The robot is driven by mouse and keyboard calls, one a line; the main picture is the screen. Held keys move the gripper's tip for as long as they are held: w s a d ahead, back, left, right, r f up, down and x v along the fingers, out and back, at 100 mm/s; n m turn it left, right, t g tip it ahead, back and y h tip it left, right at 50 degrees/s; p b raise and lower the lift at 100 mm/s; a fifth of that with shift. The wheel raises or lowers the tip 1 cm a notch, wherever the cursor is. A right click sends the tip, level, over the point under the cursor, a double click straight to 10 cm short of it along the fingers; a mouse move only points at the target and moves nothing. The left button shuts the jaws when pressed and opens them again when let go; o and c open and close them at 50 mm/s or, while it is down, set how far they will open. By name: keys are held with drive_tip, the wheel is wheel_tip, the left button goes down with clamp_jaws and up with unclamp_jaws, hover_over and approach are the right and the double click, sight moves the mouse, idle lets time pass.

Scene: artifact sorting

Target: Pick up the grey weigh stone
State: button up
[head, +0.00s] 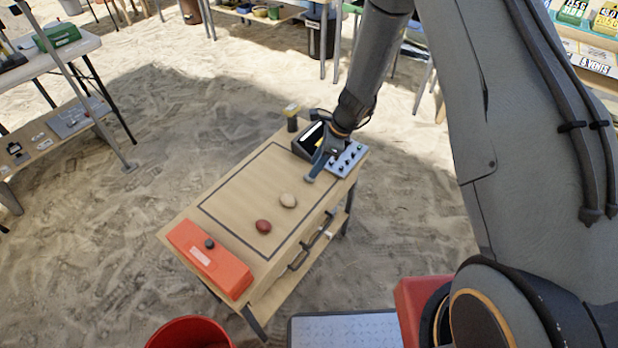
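A small dark grey rounded stone (209,244) sits on top of the orange-red box (190,236) at the near left end of the wooden table (228,186). A dark red stone (263,226) and a beige stone (288,200) lie on the tabletop to its right, inside a dark outlined rectangle. My gripper (318,166) is over the far right part of the table, well away from the grey stone. Only part of it shows, a blue-grey finger angled down. Its other finger and any gap between them are not clear.
A dark device with a screen (308,140), a grey panel with several knobs (346,160) and a small dark yellow-topped container (291,118) stand at the table's far end, close to my gripper. A red bucket (188,332) is on the sand in front. The middle of the tabletop is mostly clear.

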drive_tip(key=shift+p+x, duration=0.7)
drive_tip(key=shift+x, duration=1.6)
drive_tip(key=shift+a, duration=0.1)
drive_tip(key=c, duration=0.8)
